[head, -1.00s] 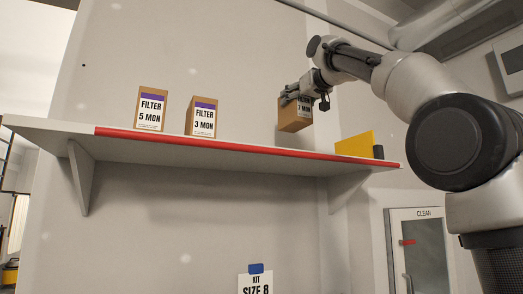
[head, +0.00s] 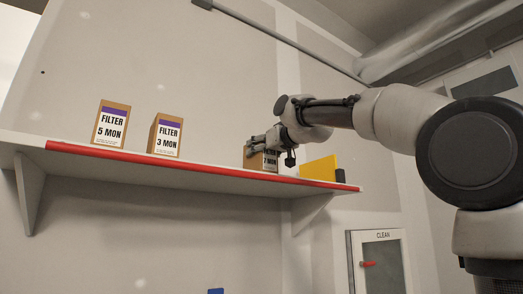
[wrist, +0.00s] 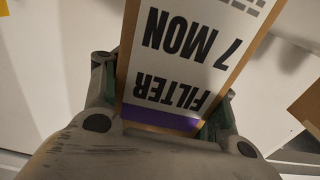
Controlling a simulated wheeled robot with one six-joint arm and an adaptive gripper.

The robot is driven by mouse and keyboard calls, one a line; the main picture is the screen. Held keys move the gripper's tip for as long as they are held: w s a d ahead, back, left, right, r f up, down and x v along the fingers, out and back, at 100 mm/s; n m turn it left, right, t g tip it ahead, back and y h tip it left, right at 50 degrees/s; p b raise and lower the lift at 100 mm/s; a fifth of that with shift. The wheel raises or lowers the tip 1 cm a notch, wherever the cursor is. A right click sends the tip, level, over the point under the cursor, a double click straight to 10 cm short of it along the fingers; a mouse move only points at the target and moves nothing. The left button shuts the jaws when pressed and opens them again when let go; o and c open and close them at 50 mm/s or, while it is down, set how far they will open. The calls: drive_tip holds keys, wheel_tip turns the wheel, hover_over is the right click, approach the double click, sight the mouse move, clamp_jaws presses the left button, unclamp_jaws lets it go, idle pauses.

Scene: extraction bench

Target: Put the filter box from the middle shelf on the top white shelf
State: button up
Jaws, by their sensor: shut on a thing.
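My gripper (head: 277,141) is shut on a brown filter box (head: 263,162) with a white label reading 7 MON. In the wrist view the box (wrist: 185,50) sits between the two fingers, its label upside down with a purple band. In the head view the box is at the right part of the white shelf (head: 200,176) with the red front edge. Its lower part is at the level of the shelf edge. Whether its base touches the shelf cannot be told, because the edge hides it.
Two filter boxes, 5 MON (head: 112,124) and 3 MON (head: 166,136), stand on the shelf to the left. A yellow item (head: 319,169) with a dark block (head: 340,176) stands close to the right. The shelf is clear between the 3 MON box and the held box.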

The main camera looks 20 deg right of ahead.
drive_tip(key=shift+f, duration=0.15)
drive_tip(key=o, duration=1.3)
drive_tip(key=shift+c, duration=0.2)
drive_tip(key=shift+s+d, duration=0.1)
drive_tip(key=shift+s, duration=0.25)
drive_tip(key=v, duration=1.1)
drive_tip(key=shift+s, duration=0.15)
drive_tip(key=shift+d, duration=0.1)
